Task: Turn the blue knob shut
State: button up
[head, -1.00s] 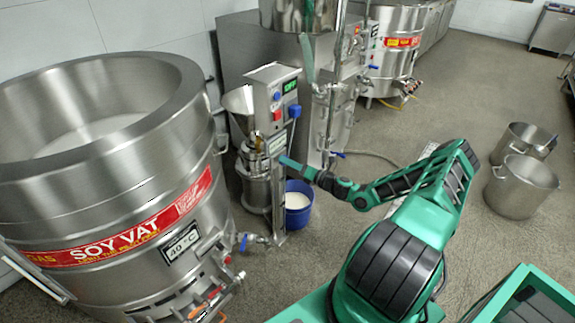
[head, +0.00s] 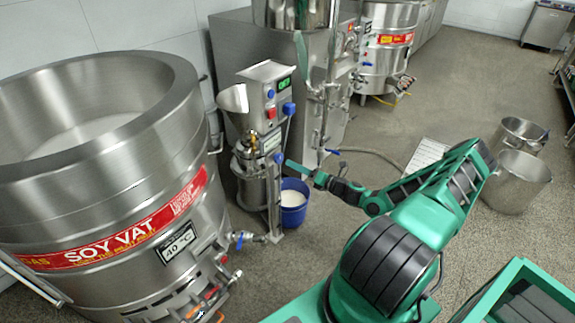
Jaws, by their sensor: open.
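The colloid mill (head: 264,75) stands at the centre left, with a steel hopper and a grey control box. The box carries a blue knob (head: 289,108) on its right side, a smaller blue button (head: 270,93), a red button (head: 271,113) and a green display (head: 284,85). My gripper (head: 287,163) reaches in from the right, below the blue knob and close to the mill's front post. It is open and looks empty; its fingers are small in this view. It appears apart from the knob.
A large soy vat (head: 95,200) fills the left side, with a blue-handled valve (head: 243,238) at its lower right. A blue bucket (head: 293,213) of white liquid stands under my gripper. Steel pots (head: 518,182) stand on the floor at right. Open floor lies between.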

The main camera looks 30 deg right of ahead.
aim_at(281, 159)
jog(key=shift+v, duration=2.05)
jog(key=w+a+m, duration=0.1)
jog(key=w+m, duration=0.2)
jog(key=m, duration=0.8)
jog(key=w+a+m+y, duration=0.1)
jog(key=w+m, duration=0.3)
jog(key=m, duration=0.7)
jog(key=w+a+m+y, duration=0.1)
jog(key=w+m, duration=0.2)
jog(key=m, duration=0.9)
jog(key=shift+w+a+f, duration=0.1)
jog(key=shift+w+f, duration=0.05)
jog(key=shift+f, duration=0.15)
